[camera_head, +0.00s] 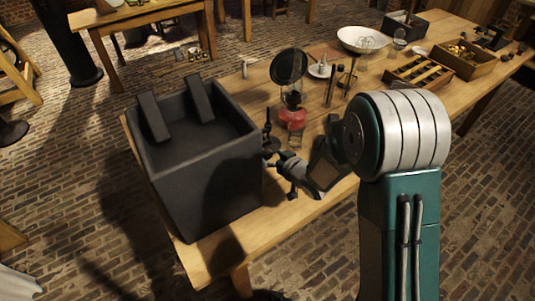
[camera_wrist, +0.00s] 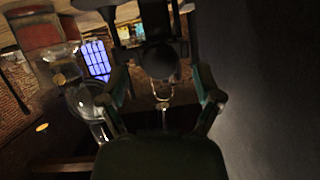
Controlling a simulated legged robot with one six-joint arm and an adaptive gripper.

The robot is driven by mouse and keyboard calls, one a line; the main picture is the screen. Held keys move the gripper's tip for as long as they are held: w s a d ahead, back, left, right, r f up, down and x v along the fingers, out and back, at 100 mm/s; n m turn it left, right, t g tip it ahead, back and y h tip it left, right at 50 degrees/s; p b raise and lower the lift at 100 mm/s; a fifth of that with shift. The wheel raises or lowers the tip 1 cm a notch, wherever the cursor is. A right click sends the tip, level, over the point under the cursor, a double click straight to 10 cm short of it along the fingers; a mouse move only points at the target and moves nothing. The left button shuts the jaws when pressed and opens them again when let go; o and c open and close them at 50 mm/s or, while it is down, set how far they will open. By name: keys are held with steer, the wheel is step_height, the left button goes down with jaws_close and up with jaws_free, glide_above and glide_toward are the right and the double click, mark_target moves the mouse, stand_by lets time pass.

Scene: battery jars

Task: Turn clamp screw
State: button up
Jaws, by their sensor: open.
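A small dark upright fitting (camera_head: 268,138), which looks like the clamp with its screw, stands right beside the large black tub. My gripper (camera_head: 277,164) is close to its lower part, at the tub's right side. In the wrist view my gripper (camera_wrist: 164,88) is open. A dark rounded part (camera_wrist: 160,61) shows between and beyond the fingers, with a thin metal loop (camera_wrist: 162,92) below it. I cannot tell for sure which part is the screw, or whether a finger touches it.
The black tub (camera_head: 200,185) holds two dark slabs (camera_head: 199,99). Its wall (camera_wrist: 270,90) fills the wrist view's right side. Behind stand a dark round disc (camera_head: 289,66), a red item (camera_head: 291,116), a white bowl (camera_head: 363,39) and wooden trays (camera_head: 418,72).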

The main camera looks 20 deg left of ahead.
steer(key=shift+x, duration=1.25)
steer(key=c, duration=1.1)
steer(key=shift+c, duration=0.2)
steer(key=n+t, duration=0.1)
steer(key=n+t+h, duration=0.1)
steer(key=n, duration=0.1)
steer(key=shift+s+n+h, duration=0.1)
steer(key=shift+n+h, duration=0.2)
steer(key=n+t+h, duration=0.1)
steer(key=n+t, duration=0.1)
steer(key=n, duration=0.1)
steer(key=shift+a+n, duration=0.1)
steer(key=shift+n, duration=0.3)
jaws_close()
